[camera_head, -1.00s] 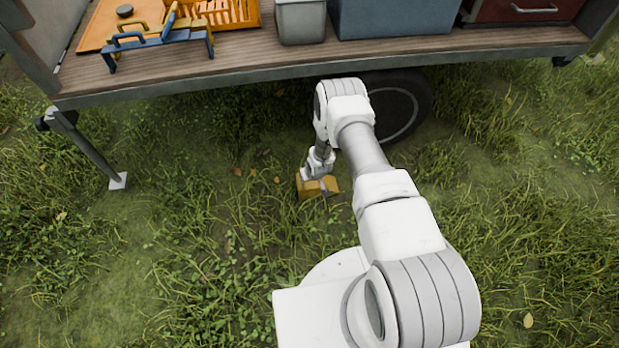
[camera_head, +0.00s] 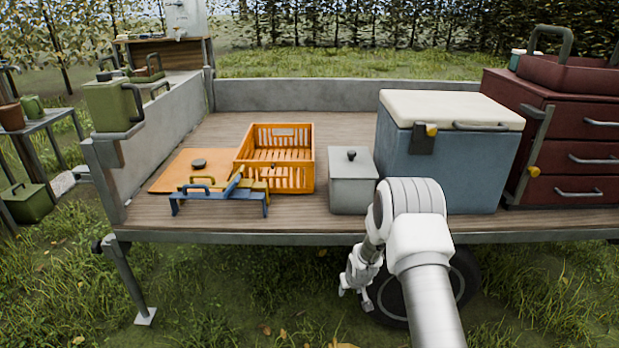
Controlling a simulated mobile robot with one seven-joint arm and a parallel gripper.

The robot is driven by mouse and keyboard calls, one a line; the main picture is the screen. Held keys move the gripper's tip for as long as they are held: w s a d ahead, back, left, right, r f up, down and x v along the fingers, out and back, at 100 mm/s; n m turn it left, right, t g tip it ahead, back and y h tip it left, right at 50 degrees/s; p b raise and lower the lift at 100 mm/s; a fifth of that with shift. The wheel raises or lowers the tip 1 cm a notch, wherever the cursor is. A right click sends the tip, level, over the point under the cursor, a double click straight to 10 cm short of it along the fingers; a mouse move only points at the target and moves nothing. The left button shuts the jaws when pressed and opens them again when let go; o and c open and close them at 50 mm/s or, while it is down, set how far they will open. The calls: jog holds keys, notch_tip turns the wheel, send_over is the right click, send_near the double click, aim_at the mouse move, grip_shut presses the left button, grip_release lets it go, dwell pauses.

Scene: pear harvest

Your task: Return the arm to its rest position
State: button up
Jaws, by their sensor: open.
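My white arm reaches forward from the bottom right of the head view and bends down in front of the trailer's edge. My gripper (camera_head: 355,299) hangs from it, fingers pointing down, above the grass and beside the trailer wheel (camera_head: 390,297). Its fingers are apart, with nothing visible between them. A yellowish thing (camera_head: 342,345) barely shows at the bottom edge below my gripper; most of it is cut off.
The trailer bed (camera_head: 240,222) lies just behind my arm. On it stand an orange crate (camera_head: 305,178), blue-and-yellow tools (camera_head: 215,200), a grey lidded bin (camera_head: 352,192), a blue cooler (camera_head: 450,170) and red drawers (camera_head: 560,150). A trailer leg (camera_head: 130,280) stands at left.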

jog(key=w+r+v, duration=0.1)
jog(key=w+v, duration=0.1)
jog(key=v, duration=1.4)
jog(key=w+d+r+v, duration=0.1)
jog(key=w+v, duration=0.1)
jog(key=v, duration=1.4)
jog(key=s+r+m, duration=0.1)
jog(key=s+r, duration=0.3)
jog(key=s, duration=0.6)
jog(key=s+r+p, duration=0.1)
jog(key=s+r, duration=0.4)
jog(key=s, duration=0.4)
jog(key=s+r+m, duration=0.1)
jog(key=s+r, duration=0.3)
jog(key=s, duration=0.6)
notch_tip(320, 180, up, 20)
jog(key=p, duration=2)
jog(key=shift+t+p, duration=0.35)
jog(key=shift+t, duration=0.05)
jog(key=shift+w+d+r, duration=0.1)
jog(key=shift+d, duration=0.1)
